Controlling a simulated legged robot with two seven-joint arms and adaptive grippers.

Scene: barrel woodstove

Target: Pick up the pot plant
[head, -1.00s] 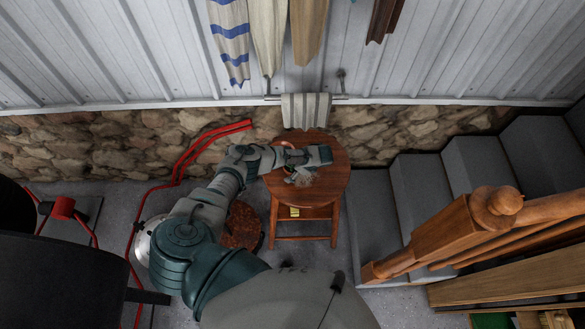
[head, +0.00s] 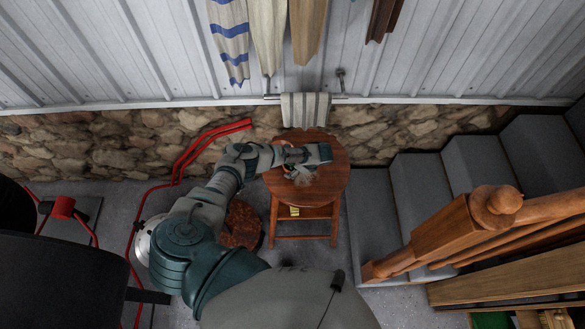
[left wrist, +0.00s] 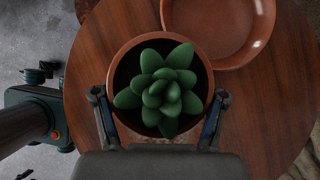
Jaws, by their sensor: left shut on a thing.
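The pot plant (left wrist: 160,92) is a green succulent in a round terracotta pot, upright in the left wrist view. My left gripper (left wrist: 158,103) has one finger on each side of the pot and is shut on it. In the head view my left gripper (head: 300,172) is over the round wooden stool (head: 330,180), and the arm and hand hide most of the plant. I cannot tell whether the pot still touches the stool top. My right gripper is not in view.
A terracotta dish (left wrist: 235,60) lies beside the pot on the stool top. A stone wall (head: 90,150) and a hanging striped cloth (head: 305,110) are behind the stool. Grey steps (head: 465,160) and a wooden railing (head: 440,235) are at right. Red tubing (head: 190,150) is at left.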

